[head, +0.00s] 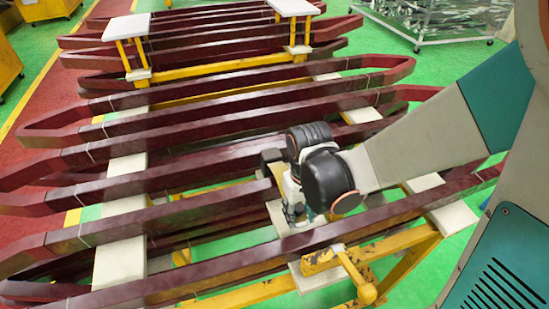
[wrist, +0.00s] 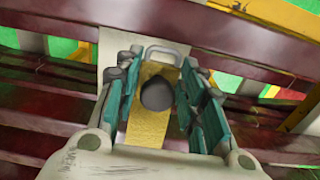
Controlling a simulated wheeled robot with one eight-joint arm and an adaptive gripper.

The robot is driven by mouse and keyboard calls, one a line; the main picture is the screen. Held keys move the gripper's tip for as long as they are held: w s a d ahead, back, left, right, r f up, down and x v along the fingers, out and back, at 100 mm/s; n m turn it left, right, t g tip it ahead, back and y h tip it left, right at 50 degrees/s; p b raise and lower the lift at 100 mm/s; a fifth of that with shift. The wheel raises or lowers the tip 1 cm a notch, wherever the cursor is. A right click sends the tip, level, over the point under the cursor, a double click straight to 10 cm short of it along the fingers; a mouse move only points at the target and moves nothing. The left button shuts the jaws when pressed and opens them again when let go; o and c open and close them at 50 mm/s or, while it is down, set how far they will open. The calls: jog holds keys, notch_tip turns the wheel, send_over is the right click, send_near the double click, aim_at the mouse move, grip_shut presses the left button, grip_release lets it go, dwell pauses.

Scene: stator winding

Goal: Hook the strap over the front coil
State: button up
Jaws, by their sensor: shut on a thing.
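The front coil (head: 190,264) is a long, dark red bar running across the near side of the rack. My gripper (head: 298,212) is low behind this bar, with its fingers partly hidden by my wrist. In the wrist view, the teal fingers of my gripper (wrist: 160,88) are on either side of a yellow strap (wrist: 150,118). The strap has a grey metal loop (wrist: 160,52) at its far end. A dark round piece (wrist: 157,94) sits over the strap between the fingers. Dark red coil bars (wrist: 240,68) cross beyond the fingers.
More dark red coils (head: 200,118) lie in rows behind on pale supports (head: 122,215). White-topped yellow stands (head: 125,28) rise at the back.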

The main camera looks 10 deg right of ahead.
jog(key=shift+s, duration=0.15)
jog(key=shift+s+d, duration=0.25)
jog(key=shift+s, duration=1.05)
jog(key=shift+s+d, duration=0.3)
jog(key=shift+s, duration=1)
jog(key=shift+s+d, duration=0.25)
jog(key=shift+s, duration=1.05)
jog(key=o, duration=2.1)
jog(key=shift+r, duration=0.2)
notch_tip(320, 180, up, 7)
jog(key=p, duration=0.6)
jog(key=shift+f, duration=0.15)
